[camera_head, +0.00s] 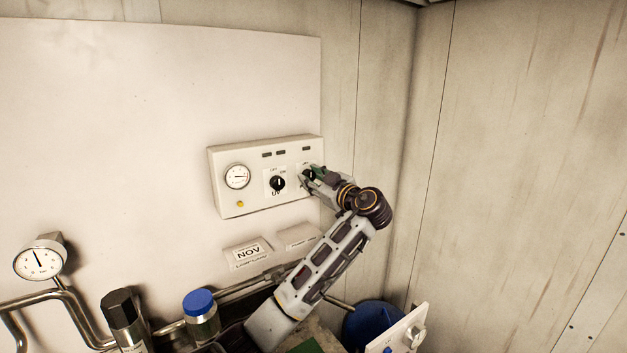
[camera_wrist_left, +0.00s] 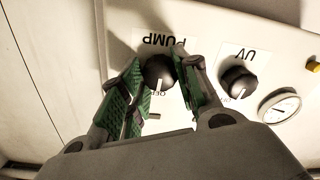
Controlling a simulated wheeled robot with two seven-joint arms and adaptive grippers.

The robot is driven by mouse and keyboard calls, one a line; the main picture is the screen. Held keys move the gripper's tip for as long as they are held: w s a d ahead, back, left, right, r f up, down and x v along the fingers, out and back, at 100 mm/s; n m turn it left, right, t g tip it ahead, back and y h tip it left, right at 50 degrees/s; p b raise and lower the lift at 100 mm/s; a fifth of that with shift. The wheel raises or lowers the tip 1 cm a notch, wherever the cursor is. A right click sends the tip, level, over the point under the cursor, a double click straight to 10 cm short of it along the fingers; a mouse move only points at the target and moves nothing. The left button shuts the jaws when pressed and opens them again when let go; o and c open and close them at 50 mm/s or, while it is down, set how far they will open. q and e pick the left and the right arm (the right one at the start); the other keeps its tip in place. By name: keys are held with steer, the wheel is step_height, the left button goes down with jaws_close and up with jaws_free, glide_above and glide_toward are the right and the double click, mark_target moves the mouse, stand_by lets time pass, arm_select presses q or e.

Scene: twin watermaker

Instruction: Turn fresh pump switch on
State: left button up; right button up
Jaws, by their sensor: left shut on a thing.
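The white control panel (camera_head: 225,193) is on the wall, with the pump switch at its right end. In the left wrist view, which shows the panel upside down, the black pump switch knob (camera_wrist_left: 159,73) sits under the label PUMP, between the green-padded fingers of my left gripper (camera_wrist_left: 158,62). The gripper is shut on the knob. The knob's white mark points down in that picture, near small, partly hidden lettering. My right gripper is not in view.
The UV switch (camera_head: 277,184) is just left of the pump switch, and a round gauge (camera_head: 237,176) is farther left on the panel. Pipes, a pressure gauge (camera_head: 40,260) and a blue-capped jar (camera_head: 201,315) stand lower left.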

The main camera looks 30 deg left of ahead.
arm_select(q)
steer(key=shift+f+m, duration=0.1)
steer(key=shift+m, duration=0.2)
steer(key=shift+m+b, duration=0.75)
steer(key=shift+m, duration=0.35)
steer(key=m, duration=0.2)
steer(key=shift+m+b, duration=0.35)
steer(key=shift+m, duration=0.05)
steer(key=m, duration=0.3)
steer(key=shift+m, duration=1.7)
